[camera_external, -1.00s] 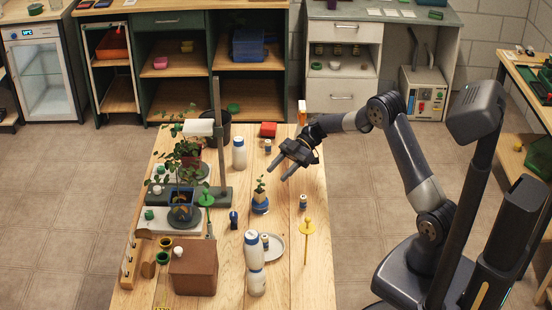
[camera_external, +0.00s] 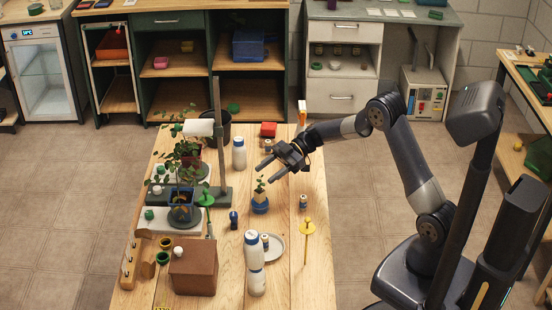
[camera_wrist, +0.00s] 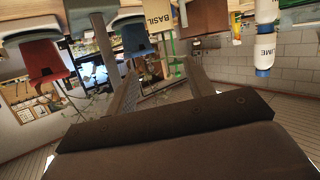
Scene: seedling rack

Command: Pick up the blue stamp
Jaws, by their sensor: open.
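A small dark blue piece (camera_external: 234,219), which looks like the blue stamp, stands upright on the wooden table (camera_external: 318,270) in the external view. It is left of a small potted seedling (camera_external: 260,205) with a blue base. My gripper (camera_external: 265,175) is open and empty. It hangs above the table, above and to the right of the blue piece in the picture, close to the seedling's top. In the wrist view, the two fingers of my gripper (camera_wrist: 160,68) are spread with nothing between them. I cannot make out the stamp in the wrist view.
White bottles with blue caps (camera_external: 252,250) stand in front, beside a grey dish (camera_external: 275,249). A brown box (camera_external: 193,268) is at front left. A tall post (camera_external: 218,130) and potted plants (camera_external: 181,205) line the left. A yellow marker (camera_external: 307,227) lies right.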

